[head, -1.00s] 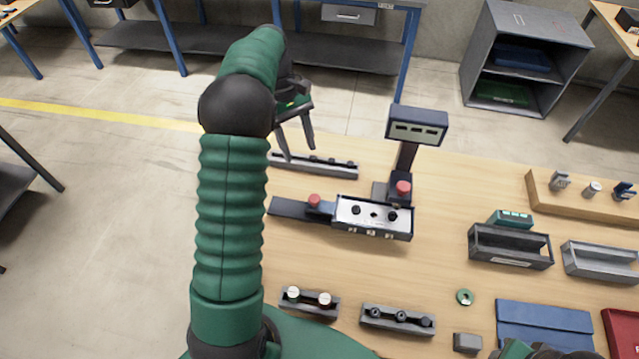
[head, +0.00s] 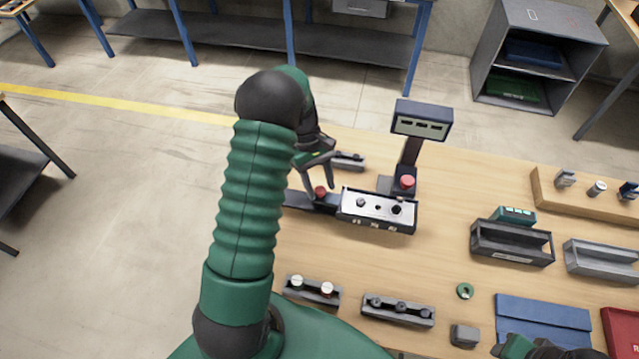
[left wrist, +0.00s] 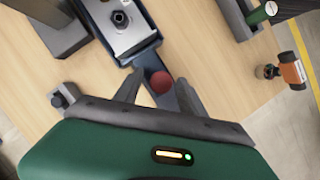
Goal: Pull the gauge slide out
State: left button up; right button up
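The gauge (head: 376,211) is a silver-topped block on the table with dark round sockets in its top. Its dark slide (head: 299,200) sticks out on the left side and bears a red knob (head: 320,192). My left gripper (head: 316,191) is at this knob, with its fingers pointing down. In the left wrist view the red knob (left wrist: 161,82) lies between the two spread fingers, with the slide (left wrist: 150,60) running up to the gauge (left wrist: 118,22). Whether the fingers touch the knob is unclear. My right gripper (head: 545,349) barely shows at the bottom edge.
A display post (head: 421,122) with a red button (head: 407,181) stands behind the gauge. A grey rack (head: 348,161) lies behind my left gripper. Two small racks (head: 313,289) (head: 398,309) lie in front, with bare table between.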

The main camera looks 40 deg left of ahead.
pick_arm(q)
jog(key=shift+s+a, duration=0.1)
jog(key=shift+a, duration=0.1)
grip_shut()
jog(key=shift+w+a+r, duration=0.1)
jog(key=shift+w+r, duration=0.1)
dwell(0.8)
